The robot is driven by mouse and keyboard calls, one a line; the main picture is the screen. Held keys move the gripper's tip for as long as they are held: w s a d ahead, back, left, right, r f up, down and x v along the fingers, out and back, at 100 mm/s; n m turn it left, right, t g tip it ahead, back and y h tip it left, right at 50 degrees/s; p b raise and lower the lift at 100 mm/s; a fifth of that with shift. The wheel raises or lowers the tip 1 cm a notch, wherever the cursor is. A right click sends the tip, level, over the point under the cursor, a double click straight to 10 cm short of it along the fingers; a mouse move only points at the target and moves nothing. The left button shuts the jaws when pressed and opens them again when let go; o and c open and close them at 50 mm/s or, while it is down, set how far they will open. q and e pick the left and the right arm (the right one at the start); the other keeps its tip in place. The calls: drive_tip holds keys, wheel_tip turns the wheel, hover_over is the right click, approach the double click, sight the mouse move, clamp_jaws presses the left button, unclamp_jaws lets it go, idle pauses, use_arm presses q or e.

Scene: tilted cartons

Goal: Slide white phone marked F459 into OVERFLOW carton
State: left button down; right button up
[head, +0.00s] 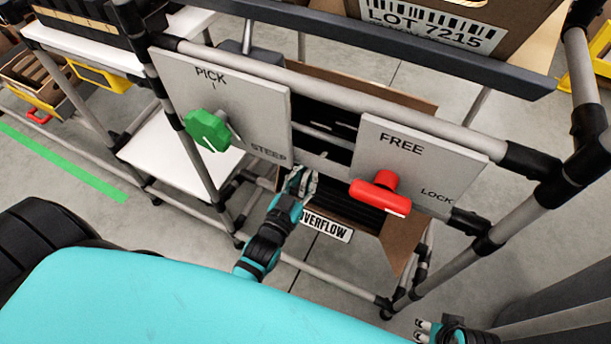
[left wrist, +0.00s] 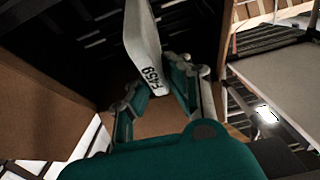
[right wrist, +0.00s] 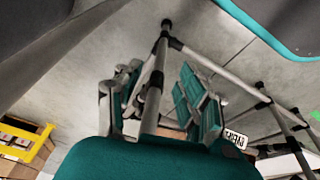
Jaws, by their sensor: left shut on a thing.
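The white phone (left wrist: 143,40) is in my left gripper (left wrist: 160,95), between its two fingers. Its dark print, partly turned in the left wrist view, looks like F459. In the head view my left gripper (head: 301,182) is at the mouth of the OVERFLOW carton, and the phone cannot be made out there. The brown OVERFLOW carton (head: 402,245) is tilted behind the panels, with its white label (head: 327,227) low on the front. Brown carton walls (left wrist: 45,112) surround the phone in the left wrist view. My right gripper (right wrist: 160,105) is open and empty; its tips (head: 424,330) show low in the head view.
A PICK/STEEP panel (head: 245,100) with a green knob (head: 207,130) and a FREE/LOCK panel (head: 440,165) with a red knob (head: 378,192) flank the opening above. Grey rack tubes (head: 320,85) frame it. Another carton (head: 520,35), marked LOT 7215, sits on top.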

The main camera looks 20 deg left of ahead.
use_arm(q)
drive_tip(key=shift+w+f, duration=0.15)
drive_tip(key=shift+w, duration=0.1)
drive_tip(key=shift+w+f+b, duration=0.2)
drive_tip(key=shift+w+b, duration=0.1)
drive_tip(key=shift+w+f+b, duration=0.3)
drive_tip(key=shift+w+f, duration=0.1)
drive_tip(key=shift+w, duration=0.2)
drive_tip(key=shift+w+f, duration=0.15)
drive_tip(key=shift+w, duration=0.1)
use_arm(e)
drive_tip(key=v, duration=0.6)
drive_tip(key=shift+w+r, duration=0.2)
drive_tip(key=shift+w, duration=0.1)
drive_tip(key=shift+d, duration=0.1)
use_arm(q)
drive_tip(key=shift+w, duration=0.1)
use_arm(e)
drive_tip(key=shift+w, duration=0.1)
use_arm(q)
drive_tip(key=shift+f, duration=0.1)
